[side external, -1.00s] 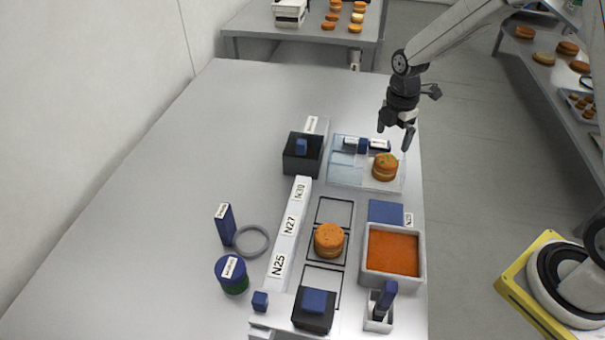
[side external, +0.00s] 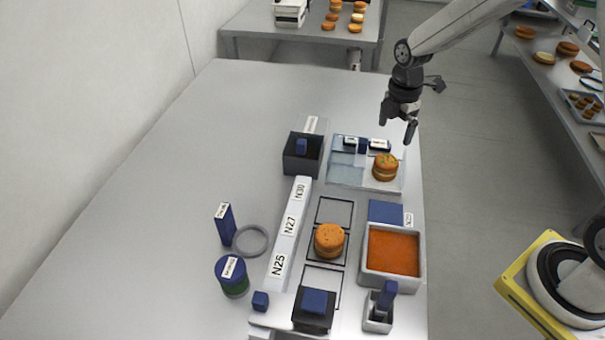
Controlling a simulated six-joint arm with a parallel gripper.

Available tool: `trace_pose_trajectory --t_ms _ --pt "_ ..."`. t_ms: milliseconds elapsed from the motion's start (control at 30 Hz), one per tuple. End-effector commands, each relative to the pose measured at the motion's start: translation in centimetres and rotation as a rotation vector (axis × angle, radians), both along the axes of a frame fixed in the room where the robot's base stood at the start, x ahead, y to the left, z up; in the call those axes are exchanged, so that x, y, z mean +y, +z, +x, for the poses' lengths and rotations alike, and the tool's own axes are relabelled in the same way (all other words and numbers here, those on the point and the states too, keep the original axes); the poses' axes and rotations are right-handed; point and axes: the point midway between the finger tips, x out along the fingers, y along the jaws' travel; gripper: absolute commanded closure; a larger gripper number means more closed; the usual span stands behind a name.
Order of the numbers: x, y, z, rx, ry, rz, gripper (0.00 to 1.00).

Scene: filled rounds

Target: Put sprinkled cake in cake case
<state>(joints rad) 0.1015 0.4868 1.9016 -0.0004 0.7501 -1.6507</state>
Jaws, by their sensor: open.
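A round orange sandwich cake (side external: 385,168) with pale filling and small specks on top sits in the right part of a shallow, pale see-through case (side external: 345,176). The case looks like the cake case. A second orange cake (side external: 329,241) lies on a dark-outlined square nearer the camera, with no clear sprinkles on it. My gripper (side external: 397,131) is open and empty above the case's right side. Its fingers are apart from the cake, higher than its top.
A white strip labelled N25, N27, N30 (side external: 288,232) runs left of the squares. An orange-filled tray (side external: 393,250), a dark box (side external: 302,154), a blue-lidded jar (side external: 232,277) and a grey ring (side external: 251,241) stand around. The table's left side is clear.

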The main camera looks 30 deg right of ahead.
Motion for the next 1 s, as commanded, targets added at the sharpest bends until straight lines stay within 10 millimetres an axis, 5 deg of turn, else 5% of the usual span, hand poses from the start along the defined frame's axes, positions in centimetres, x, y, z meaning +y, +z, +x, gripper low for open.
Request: trace_pose_trajectory --t_ms 267,1000 --pt "0.8 0.6 -1.8 -0.031 -0.205 0.001 0.00" --pt "3.8 1.7 -11.6 -0.164 -1.242 0.117 0.00"
